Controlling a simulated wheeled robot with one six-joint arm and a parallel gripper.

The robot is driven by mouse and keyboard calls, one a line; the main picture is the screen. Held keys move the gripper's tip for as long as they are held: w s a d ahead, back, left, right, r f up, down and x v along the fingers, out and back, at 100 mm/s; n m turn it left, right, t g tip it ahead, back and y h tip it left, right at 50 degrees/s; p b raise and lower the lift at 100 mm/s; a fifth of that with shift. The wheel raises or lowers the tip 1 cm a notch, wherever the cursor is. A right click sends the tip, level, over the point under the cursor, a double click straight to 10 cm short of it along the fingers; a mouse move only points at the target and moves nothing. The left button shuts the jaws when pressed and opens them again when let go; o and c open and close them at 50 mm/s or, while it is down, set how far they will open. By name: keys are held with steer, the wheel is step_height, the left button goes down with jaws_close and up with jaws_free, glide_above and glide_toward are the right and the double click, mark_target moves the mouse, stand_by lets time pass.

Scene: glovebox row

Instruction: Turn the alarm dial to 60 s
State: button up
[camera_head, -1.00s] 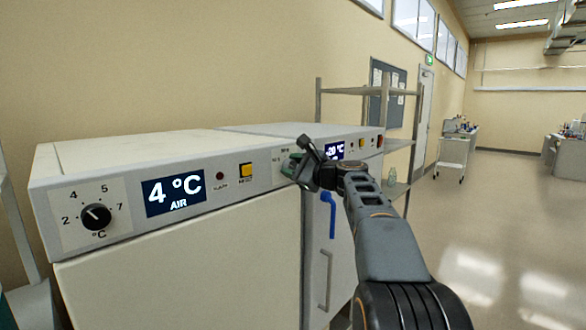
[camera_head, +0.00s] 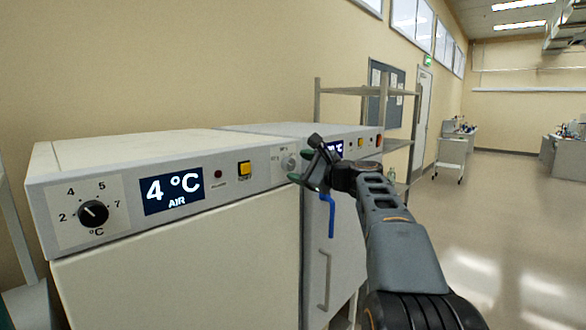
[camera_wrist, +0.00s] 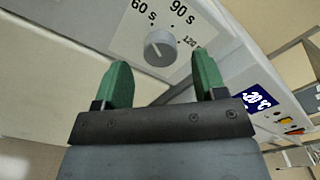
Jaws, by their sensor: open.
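The alarm dial (camera_wrist: 160,48) is a round light-grey knob on a pale label plate, seen ahead of my gripper in the wrist view. Printed marks 60 s, 90 s and 120 stand around it, each with a dot. A short dark mark shows on the knob, but its exact setting is too small to tell. In the head view the dial (camera_head: 289,161) is just left of my gripper (camera_head: 306,161). My gripper (camera_wrist: 162,65) is open, its green-padded fingers apart and empty, backed off from the knob, which lies between the fingertips in the wrist picture.
A black temperature knob (camera_head: 93,214), a 4 °C AIR display (camera_head: 172,191) and a yellow button (camera_head: 245,168) are on the left cabinet's panel. A blue handle (camera_head: 329,213) hangs below my gripper. A metal shelf (camera_head: 350,90) stands behind.

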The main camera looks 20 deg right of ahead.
steer(key=b+v, duration=0.1)
steer(key=v, duration=0.9)
steer(key=shift+s, duration=0.15)
stand_by(0.4)
step_height(320, 180, down, 17)
steer(key=s+a+n+g+h+p, duration=0.1)
steer(key=s+a+n+g+h, duration=0.2)
steer(key=n+g, duration=0.4)
steer(key=s+a+f+n+g+h+p, duration=0.2)
steer(key=s+a+f+n+g+p, duration=0.1)
steer(key=s+a+n, duration=0.4)
steer(key=s+a+f+n+g+h+p, duration=0.2)
steer(key=s+a+f+n+p, duration=0.2)
steer(key=s+a+f+n, duration=0.2)
steer(key=shift+s+a+n+g+h, duration=0.3)
steer(key=shift+s+a+n+g, duration=0.1)
steer(key=shift+s+a+n, duration=0.55)
